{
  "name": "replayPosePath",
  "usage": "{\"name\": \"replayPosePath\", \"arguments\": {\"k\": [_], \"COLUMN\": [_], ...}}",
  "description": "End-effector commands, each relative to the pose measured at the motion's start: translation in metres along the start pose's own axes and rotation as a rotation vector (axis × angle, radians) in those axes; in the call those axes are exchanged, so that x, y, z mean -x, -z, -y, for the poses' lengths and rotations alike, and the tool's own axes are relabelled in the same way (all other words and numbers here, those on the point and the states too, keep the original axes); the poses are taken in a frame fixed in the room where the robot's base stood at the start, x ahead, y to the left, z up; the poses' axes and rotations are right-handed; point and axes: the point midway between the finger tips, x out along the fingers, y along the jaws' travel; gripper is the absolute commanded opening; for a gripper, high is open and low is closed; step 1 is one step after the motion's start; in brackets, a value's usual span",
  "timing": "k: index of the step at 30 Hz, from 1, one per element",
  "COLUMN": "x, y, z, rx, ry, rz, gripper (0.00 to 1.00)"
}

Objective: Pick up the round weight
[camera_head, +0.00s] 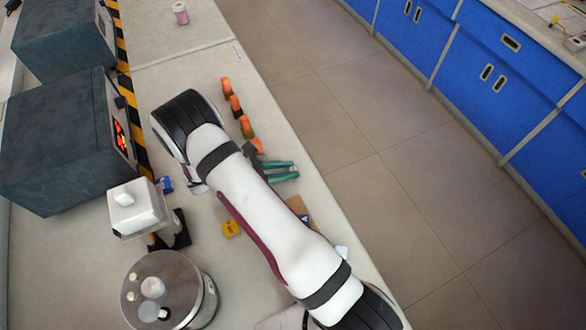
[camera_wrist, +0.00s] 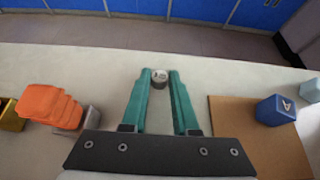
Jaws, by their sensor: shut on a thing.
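The round weight (camera_wrist: 159,77) is a small grey metal disc or short cylinder with a pale marked top. In the wrist view it sits between the tips of my gripper's two teal fingers (camera_wrist: 160,88), which touch it on both sides. My gripper is shut on it. In the head view my gripper (camera_head: 295,171) is over the bench, right of my white arm; the weight cannot be made out there. I cannot tell whether the weight is clear of the bench top.
Orange pieces (camera_wrist: 48,104) stand in a row left of my gripper.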

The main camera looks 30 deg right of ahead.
Motion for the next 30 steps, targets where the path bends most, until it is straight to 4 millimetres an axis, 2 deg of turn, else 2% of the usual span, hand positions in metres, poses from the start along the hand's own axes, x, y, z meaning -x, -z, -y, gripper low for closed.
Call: {"name": "replayPosePath", "arguments": {"k": [7,13,24,30], "x": [0.003,0.019,-0.011,-0.021], "y": [-0.006,-0.035,-0.111,-0.135], "z": [0.0,-0.001,0.058,0.076], "rx": [-0.001,-0.003,-0.002,-0.001], "ry": [0.0,-0.003,0.002,0.0], "rz": [0.0,-0.001,0.001,0.0], "gripper": [0.0,0.0,0.0,0.0]}}
